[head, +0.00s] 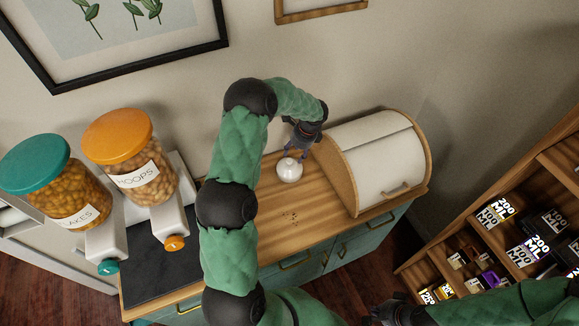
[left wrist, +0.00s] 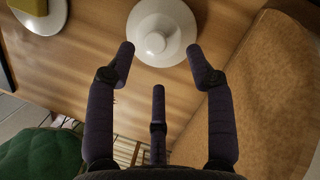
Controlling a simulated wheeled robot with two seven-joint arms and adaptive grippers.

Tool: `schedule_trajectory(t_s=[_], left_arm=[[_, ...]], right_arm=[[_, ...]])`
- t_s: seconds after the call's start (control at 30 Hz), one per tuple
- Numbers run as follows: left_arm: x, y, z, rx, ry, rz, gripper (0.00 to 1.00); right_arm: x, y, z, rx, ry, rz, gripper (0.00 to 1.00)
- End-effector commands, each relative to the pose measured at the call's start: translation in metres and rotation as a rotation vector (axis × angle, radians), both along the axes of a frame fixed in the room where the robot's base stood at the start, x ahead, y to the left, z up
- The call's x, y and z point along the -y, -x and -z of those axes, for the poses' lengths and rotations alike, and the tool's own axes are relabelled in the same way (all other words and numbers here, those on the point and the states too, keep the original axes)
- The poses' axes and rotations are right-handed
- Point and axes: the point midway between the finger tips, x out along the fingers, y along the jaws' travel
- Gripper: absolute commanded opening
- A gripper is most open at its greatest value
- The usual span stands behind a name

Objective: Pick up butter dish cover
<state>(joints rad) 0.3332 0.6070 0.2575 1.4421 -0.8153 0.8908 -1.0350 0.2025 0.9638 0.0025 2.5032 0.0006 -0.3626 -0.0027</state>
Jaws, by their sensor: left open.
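The butter dish cover is a round white lid with a knob (head: 289,171), resting on the wooden cabinet top left of the bread box. In the left wrist view the cover (left wrist: 178,22) lies just beyond my fingertips, its knob roughly centred between them. My left gripper (head: 296,152) is open and empty, close to the cover; its fingers (left wrist: 160,62) spread apart in the left wrist view. A white dish (left wrist: 45,22) with a yellow block on it shows at the upper left there. My right gripper (head: 388,312) is partly seen at the bottom of the head view, its fingers unclear.
A bread box (head: 375,150) with wooden sides stands close to the right of the cover. Two cereal dispensers, orange-lidded (head: 130,160) and teal-lidded (head: 55,185), stand left. A dark slab (head: 160,262) lies on the cabinet's left. A wooden shelf (head: 470,225) holds boxes at right.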

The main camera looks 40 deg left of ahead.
Motion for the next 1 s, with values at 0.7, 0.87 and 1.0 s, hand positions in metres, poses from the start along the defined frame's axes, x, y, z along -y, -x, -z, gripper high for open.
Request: schedule_trajectory(t_s=[0.7, 0.87, 1.0], left_arm=[[-0.018, 0.008, 0.049, 0.003, 0.000, 0.000, 0.54], [-0.018, 0.008, 0.049, 0.002, 0.000, 0.000, 0.12], [-0.018, 0.008, 0.049, 0.002, 0.000, 0.000, 0.00]], right_arm=[[0.000, 0.000, 0.000, 0.000, 0.000, 0.000, 0.00], [0.000, 0.000, 0.000, 0.000, 0.000, 0.000, 0.00], [0.000, 0.000, 0.000, 0.000, 0.000, 0.000, 0.00]])
